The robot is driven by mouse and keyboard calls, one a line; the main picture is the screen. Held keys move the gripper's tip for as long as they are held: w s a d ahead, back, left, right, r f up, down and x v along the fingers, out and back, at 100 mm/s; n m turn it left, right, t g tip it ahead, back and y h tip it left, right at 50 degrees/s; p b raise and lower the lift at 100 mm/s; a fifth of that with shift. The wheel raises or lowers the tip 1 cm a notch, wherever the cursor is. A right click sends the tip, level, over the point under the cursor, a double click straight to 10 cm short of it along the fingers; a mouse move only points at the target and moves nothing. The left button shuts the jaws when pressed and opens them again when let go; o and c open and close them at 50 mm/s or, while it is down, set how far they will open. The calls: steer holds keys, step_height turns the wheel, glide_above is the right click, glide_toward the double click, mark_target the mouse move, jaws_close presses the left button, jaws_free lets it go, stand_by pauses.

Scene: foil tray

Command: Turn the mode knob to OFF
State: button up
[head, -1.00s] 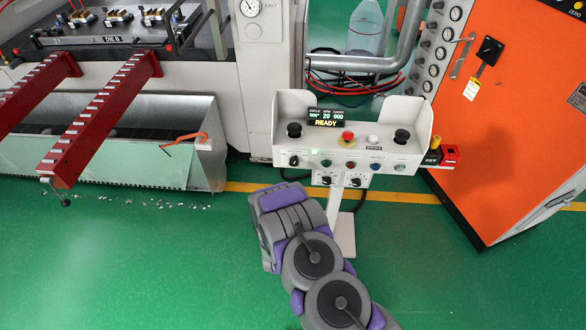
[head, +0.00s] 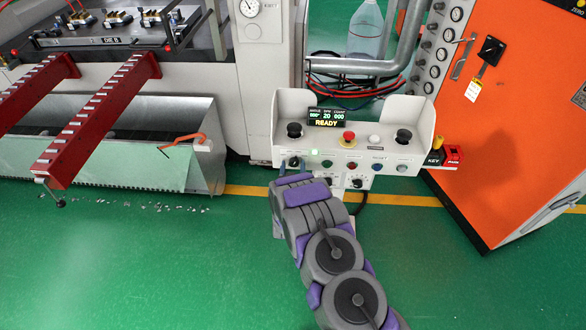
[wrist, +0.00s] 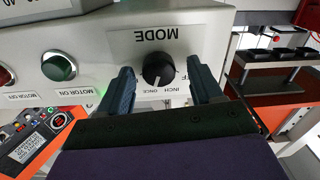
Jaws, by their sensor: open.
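The mode knob (wrist: 158,69) is a round black knob on a pale panel, under an upside-down MODE label (wrist: 156,36) in the wrist view. INCH and ONCE read along its lower side; an OFF label at its right is partly hidden by my right finger. I cannot tell clearly where its pointer stands. My gripper (wrist: 161,78) is open, one finger on each side of the knob, with visible gaps. In the head view the knob (head: 294,162) is at the console's left end, just above my gripper (head: 292,182).
The green MOTOR ON button (wrist: 58,66) is left of my fingers in the wrist view. The console (head: 420,118) also bears a red emergency button (head: 348,137) and a READY display (head: 326,117). An orange cabinet (head: 520,120) stands right; red rails (head: 95,120) stand left.

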steer(key=c, duration=1.1)
steer(key=shift+o, duration=0.2)
steer(key=shift+n+p, duration=0.3)
steer(key=shift+p, duration=0.1)
steer(key=n+p, duration=0.3)
steer(key=shift+r+p, duration=0.1)
steer(key=shift+p, duration=0.2)
steer(key=n+p, duration=0.1)
steer(key=n, duration=0.2)
steer(key=shift+s+a+p, duration=0.1)
steer(key=shift+a+p, duration=0.05)
steer(key=shift+p, duration=0.15)
steer(key=n+p, duration=0.1)
steer(key=n, duration=0.4)
steer(key=shift+p, duration=0.35)
steer(key=shift+a+f+n+p, duration=0.1)
steer(key=shift+f+n+p, duration=0.1)
steer(key=shift+n, duration=0.8)
steer(key=shift+f+n+p, duration=0.1)
steer(key=shift+n+p, duration=0.1)
steer(key=shift+n, duration=0.8)
